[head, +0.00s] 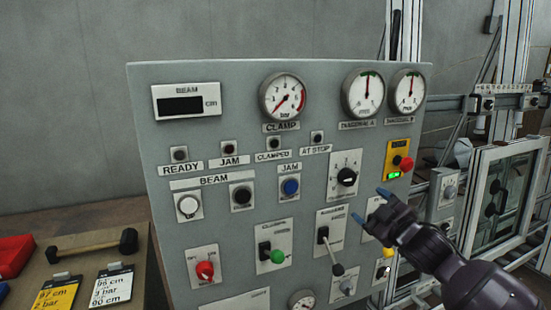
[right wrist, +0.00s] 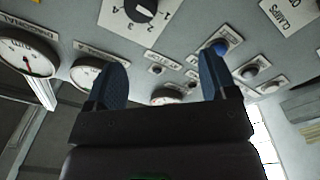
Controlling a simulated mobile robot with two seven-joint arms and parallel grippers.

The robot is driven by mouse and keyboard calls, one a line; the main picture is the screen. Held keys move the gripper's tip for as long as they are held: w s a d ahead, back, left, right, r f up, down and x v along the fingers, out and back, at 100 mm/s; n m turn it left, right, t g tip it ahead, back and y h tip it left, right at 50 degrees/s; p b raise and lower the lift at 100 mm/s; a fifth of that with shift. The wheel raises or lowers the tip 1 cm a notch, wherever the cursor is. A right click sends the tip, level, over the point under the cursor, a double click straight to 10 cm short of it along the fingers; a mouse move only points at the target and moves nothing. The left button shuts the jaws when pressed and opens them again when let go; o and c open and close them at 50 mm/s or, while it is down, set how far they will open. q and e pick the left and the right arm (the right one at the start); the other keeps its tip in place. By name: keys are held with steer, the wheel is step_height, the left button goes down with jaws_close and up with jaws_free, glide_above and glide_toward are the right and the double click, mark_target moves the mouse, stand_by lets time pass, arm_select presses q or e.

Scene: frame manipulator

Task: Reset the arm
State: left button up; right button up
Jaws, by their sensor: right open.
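My right gripper (head: 371,206) is in front of the right part of a grey control panel (head: 225,135). Its two blue-tipped fingers are apart with nothing between them, as the right wrist view also shows (right wrist: 161,75). In the head view, it is below and right of a black rotary selector (head: 347,177). This selector appears at the top of the right wrist view (right wrist: 142,8). The arm covers part of the panel's lower right. I cannot tell the exact gap between fingertips and panel. My left gripper is not in view.
The panel carries gauges (head: 285,97), a red knob (head: 205,271), a green knob (head: 277,256) and a lever (head: 330,250). A metal frame with a window (head: 505,195) stands right. A hammer (head: 95,243) and cards (head: 110,287) lie on a surface at lower left.

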steer(key=s+d+f+m+g+h, duration=0.1)
steer(key=s+f+m, duration=0.4)
steer(key=s+f, duration=1.2)
steer(key=s+d+f+m+g+h, duration=0.2)
steer(key=s+f+m+g+h, duration=0.2)
steer(key=s+f, duration=1.3)
steer(key=shift+s+m+g+h, duration=0.3)
steer(key=shift+s+m+h, duration=0.45)
steer(key=shift+m, duration=0.45)
steer(key=shift+c, duration=0.3)
